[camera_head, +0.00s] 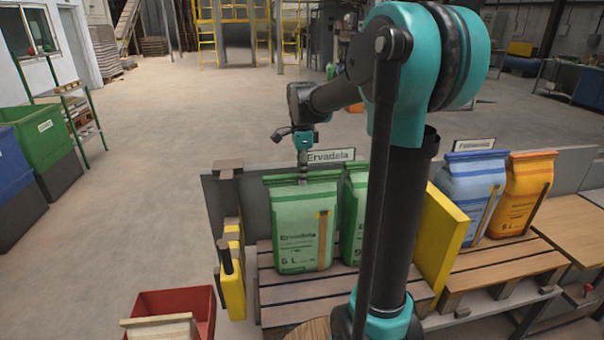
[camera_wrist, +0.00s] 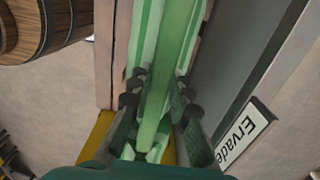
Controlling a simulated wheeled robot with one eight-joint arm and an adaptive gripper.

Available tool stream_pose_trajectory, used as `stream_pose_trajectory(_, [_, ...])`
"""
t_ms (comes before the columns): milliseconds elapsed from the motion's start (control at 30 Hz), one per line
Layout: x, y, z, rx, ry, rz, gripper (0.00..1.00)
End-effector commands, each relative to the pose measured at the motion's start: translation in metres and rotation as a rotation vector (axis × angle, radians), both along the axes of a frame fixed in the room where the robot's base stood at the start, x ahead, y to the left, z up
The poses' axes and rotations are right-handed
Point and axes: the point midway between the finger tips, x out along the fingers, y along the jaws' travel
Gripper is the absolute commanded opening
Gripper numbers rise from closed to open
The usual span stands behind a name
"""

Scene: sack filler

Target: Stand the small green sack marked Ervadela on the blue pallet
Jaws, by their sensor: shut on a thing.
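A green sack marked Ervadela (camera_head: 304,232), with "6 L" low on its front, stands upright on a slatted wooden platform (camera_head: 300,296). My gripper (camera_head: 303,172) is above it, shut on its top edge. In the wrist view the fingers of my gripper (camera_wrist: 158,100) pinch the sack's pale green top strip (camera_wrist: 165,60) from both sides. The sack's base appears to rest on the slats; a small gap cannot be ruled out. A second green sack (camera_head: 353,215) stands right beside it, partly hidden by my arm. I cannot make out a blue pallet in either view.
A sign reading Ervadela (camera_head: 330,155) is on the grey back panel. Yellow guards (camera_head: 233,275) and (camera_head: 440,238) flank the platform. A blue sack (camera_head: 470,195) and an orange sack (camera_head: 522,195) stand to the right. A red bin (camera_head: 178,303) is front left. Open floor lies left.

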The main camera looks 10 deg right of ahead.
Motion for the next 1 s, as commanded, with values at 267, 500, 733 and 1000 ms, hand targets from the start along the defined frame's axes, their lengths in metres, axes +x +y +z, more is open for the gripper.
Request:
stream_pose_trajectory(267, [0.0,0.0,0.0,0.0,0.0,0.0,0.42])
stream_pose_trajectory(500, [0.0,0.0,0.0,0.0,0.0,0.0,0.42])
stream_pose_trajectory(733, [0.0,0.0,0.017,0.0,0.0,0.0,0.42])
stream_pose_trajectory(1000, [0.0,0.0,0.071,0.0,0.0,0.0,0.42])
